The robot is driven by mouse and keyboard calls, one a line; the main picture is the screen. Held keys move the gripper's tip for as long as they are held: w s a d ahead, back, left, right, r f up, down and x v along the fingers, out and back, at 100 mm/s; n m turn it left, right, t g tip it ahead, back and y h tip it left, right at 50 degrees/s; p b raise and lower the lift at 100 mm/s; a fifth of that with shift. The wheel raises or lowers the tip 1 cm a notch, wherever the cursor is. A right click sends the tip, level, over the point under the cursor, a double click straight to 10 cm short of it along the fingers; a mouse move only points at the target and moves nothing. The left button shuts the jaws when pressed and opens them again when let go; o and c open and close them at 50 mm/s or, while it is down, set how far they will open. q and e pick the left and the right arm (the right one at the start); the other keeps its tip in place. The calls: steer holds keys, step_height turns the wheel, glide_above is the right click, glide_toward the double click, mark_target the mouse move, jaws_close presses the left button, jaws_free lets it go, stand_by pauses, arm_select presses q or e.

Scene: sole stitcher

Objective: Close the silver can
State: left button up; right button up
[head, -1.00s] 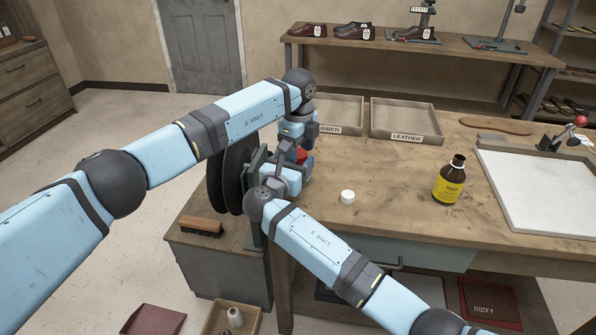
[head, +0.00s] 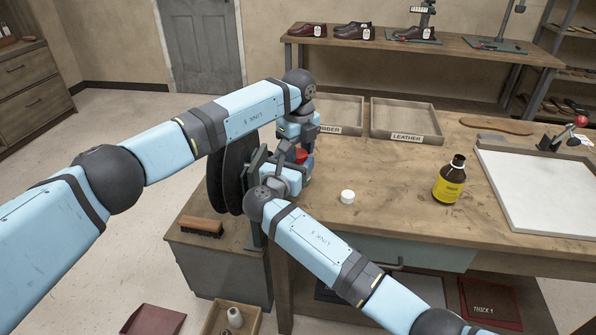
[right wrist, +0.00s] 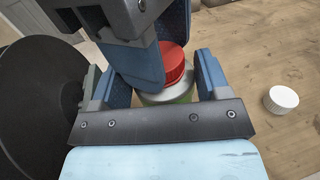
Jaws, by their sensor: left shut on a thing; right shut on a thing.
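The silver can (right wrist: 182,89), with green lower down, stands between the fingers of my right gripper (right wrist: 163,82) in the right wrist view. A red cap (right wrist: 174,60) is at its top; whether it is fully seated I cannot tell. My left gripper comes from above in that view, shut on the red cap, with one blue finger covering part of the cap and can. In the head view the red cap (head: 301,155) shows as a small patch beside my left gripper (head: 299,150). My right gripper (head: 291,176) is just below it, shut on the can, which is mostly hidden.
A small white cap (head: 347,197) lies right of the grippers on the workbench (head: 390,185). A brown bottle (head: 450,180) with a yellow label stands farther right. Black discs (head: 232,175) are close on the left. Two wooden trays (head: 405,118) sit behind.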

arm_select(q)
steer(key=o, duration=1)
steer(key=shift+r, duration=2.3)
steer(key=shift+c, duration=0.3)
step_height(320, 180, up, 3)
steer(key=n, duration=0.3)
steer(key=shift+r, duration=0.2)
